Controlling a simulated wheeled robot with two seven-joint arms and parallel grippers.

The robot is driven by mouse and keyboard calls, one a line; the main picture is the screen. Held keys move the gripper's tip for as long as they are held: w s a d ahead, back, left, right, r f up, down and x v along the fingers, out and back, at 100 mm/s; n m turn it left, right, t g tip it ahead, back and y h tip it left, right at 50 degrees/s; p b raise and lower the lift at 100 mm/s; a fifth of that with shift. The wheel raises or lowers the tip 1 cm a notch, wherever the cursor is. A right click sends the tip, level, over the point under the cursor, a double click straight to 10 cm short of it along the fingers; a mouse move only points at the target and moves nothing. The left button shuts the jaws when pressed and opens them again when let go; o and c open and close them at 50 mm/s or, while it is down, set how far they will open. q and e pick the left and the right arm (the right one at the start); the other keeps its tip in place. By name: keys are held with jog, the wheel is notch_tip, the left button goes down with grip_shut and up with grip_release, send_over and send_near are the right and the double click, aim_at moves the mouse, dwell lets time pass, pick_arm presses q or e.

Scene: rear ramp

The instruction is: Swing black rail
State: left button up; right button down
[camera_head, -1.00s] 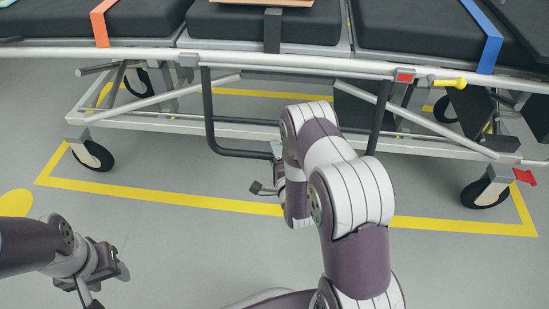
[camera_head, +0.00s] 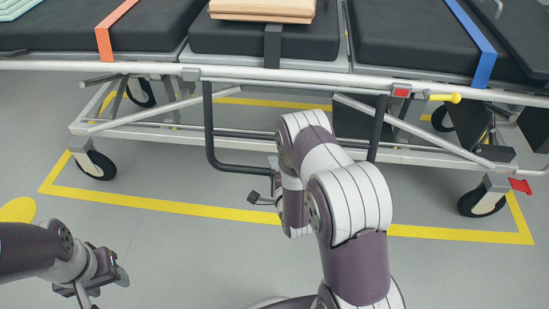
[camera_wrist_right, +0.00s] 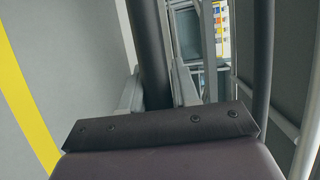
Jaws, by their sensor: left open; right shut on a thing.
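The black rail (camera_head: 209,130) is a U-shaped tube hanging below the side of the stretcher (camera_head: 330,77), with its lower bar near the level of the underframe. My right arm hides part of it. My right gripper (camera_head: 275,172) is at the lower bar and shut on it. In the right wrist view a black tube of the rail (camera_wrist_right: 146,40) runs between the two grey fingers of the right gripper (camera_wrist_right: 156,88). My left gripper (camera_head: 106,284) is open and empty over the floor at the lower left, well apart from the rail.
The stretcher stands on wheels (camera_head: 97,165) within a yellow floor outline (camera_head: 160,207). A yellow-tipped lever (camera_head: 446,98) and a red pedal (camera_head: 520,186) are at its right. The floor in front is clear.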

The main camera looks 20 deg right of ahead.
jog(key=c, duration=0.9)
grip_release()
jog(key=shift+s, duration=0.1)
jog(key=p+v, duration=0.5)
jog(key=v, duration=0.7)
jog(key=shift+s, duration=0.25)
